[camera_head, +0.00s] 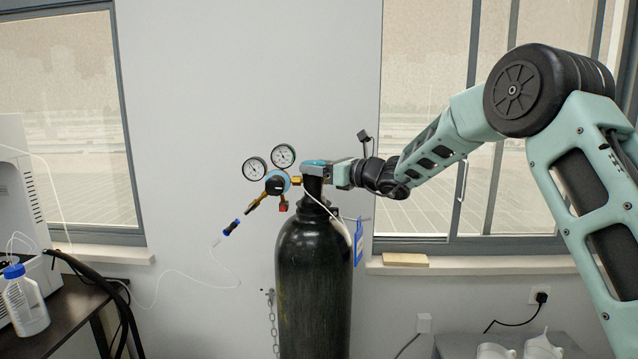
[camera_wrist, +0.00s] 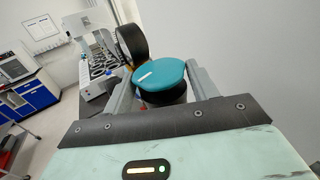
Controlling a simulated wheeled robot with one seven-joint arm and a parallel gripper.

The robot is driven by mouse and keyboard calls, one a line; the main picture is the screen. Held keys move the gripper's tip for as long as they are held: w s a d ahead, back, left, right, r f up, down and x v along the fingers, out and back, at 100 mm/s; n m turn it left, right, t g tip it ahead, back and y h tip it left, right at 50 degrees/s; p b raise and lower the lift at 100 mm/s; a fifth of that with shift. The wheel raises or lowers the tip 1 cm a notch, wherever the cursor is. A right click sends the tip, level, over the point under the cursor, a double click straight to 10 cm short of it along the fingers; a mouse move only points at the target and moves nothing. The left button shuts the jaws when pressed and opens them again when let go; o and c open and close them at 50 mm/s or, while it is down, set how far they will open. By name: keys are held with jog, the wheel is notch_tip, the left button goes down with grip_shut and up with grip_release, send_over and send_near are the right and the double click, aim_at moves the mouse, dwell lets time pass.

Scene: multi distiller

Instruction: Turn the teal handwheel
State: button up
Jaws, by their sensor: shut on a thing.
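The teal handwheel (camera_wrist: 160,76) is a round disc with a white mark on its top, seen in the wrist view. In the head view it sits on top of the black gas cylinder (camera_head: 314,285) and is partly hidden by my gripper (camera_head: 318,166). My gripper also shows in the wrist view (camera_wrist: 160,90), with one finger on each side of the handwheel. It is shut on the handwheel, reaching in from the right.
Two pressure gauges (camera_head: 268,162) and a regulator (camera_head: 277,183) stand left of the cylinder's top. A blue tag (camera_head: 358,243) hangs on its right. A white bottle (camera_head: 26,301) stands on a dark table at the left. The wall with windows is behind.

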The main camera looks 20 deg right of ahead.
jog(key=shift+s+a+f+m+t+h+b, duration=0.1)
jog(key=shift+m+t+h+b, duration=0.55)
jog(key=shift+b, duration=1.5)
jog(key=shift+f+m+t+h+b, duration=0.1)
jog(key=shift+m+t+h+b, duration=0.5)
jog(key=shift+b, duration=1.5)
jog(key=shift+r+m+h+b, duration=0.25)
jog(key=shift+r+h+b, duration=0.1)
jog(key=shift+h+b, duration=0.55)
jog(key=o, duration=0.9)
jog(key=shift+f, duration=0.1)
jog(key=b+v, duration=0.5)
jog(key=v, duration=1.2)
jog(key=shift+s+d+f, duration=0.1)
jog(key=shift+d+f, duration=0.1)
jog(key=shift+d, duration=0.1)
